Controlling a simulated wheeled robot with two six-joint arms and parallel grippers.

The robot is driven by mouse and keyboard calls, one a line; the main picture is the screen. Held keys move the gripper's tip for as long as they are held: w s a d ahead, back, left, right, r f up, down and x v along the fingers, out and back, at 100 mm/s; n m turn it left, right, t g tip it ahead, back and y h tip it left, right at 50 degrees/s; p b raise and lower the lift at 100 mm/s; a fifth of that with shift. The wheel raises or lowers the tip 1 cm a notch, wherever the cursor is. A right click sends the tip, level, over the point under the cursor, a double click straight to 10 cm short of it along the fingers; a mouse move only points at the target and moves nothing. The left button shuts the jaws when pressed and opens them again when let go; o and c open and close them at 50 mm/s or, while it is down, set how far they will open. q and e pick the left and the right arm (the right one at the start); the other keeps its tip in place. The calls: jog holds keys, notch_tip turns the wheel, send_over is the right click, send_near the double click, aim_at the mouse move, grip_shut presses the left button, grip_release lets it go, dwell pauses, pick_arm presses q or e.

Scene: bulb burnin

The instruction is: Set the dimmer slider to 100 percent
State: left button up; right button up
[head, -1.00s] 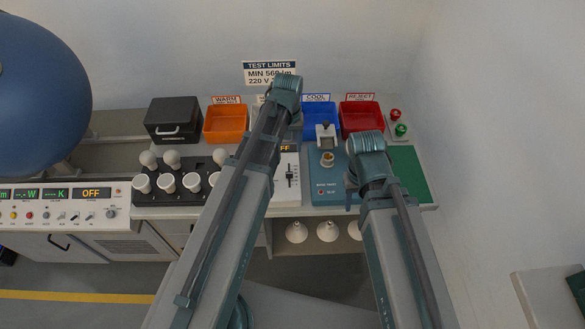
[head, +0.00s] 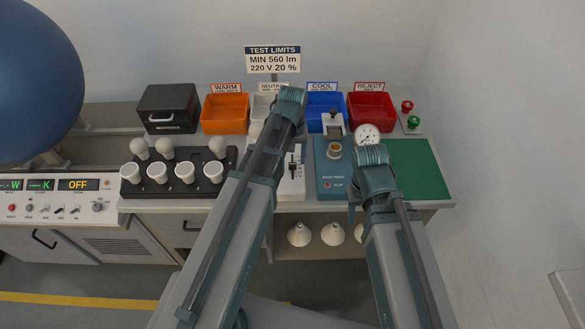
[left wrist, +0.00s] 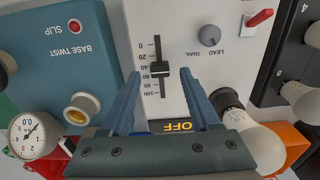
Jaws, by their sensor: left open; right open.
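The dimmer slider's dark knob (left wrist: 160,70) sits near the middle of its vertical slot, between the 40 and 60 marks. The scale runs from 0 at the top to 100 at the bottom in the left wrist view. The slider (head: 291,172) is also in the head view on the white panel (head: 292,188), right of my left arm. My left gripper (left wrist: 158,85) is open and empty, its fingers to either side of the slot in the picture; contact is not visible.
An OFF display (left wrist: 177,126) and grey lead trail knob (left wrist: 209,35) are on the panel. The teal base twist unit (left wrist: 75,60) is beside it. A black bulb tray (head: 165,187) stands left of my left arm. A green mat (head: 425,170) is bare at right.

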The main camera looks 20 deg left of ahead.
pick_arm(q)
jog(key=shift+f+b, duration=0.5)
jog(key=shift+f, duration=0.45)
grip_shut()
dwell(0.7)
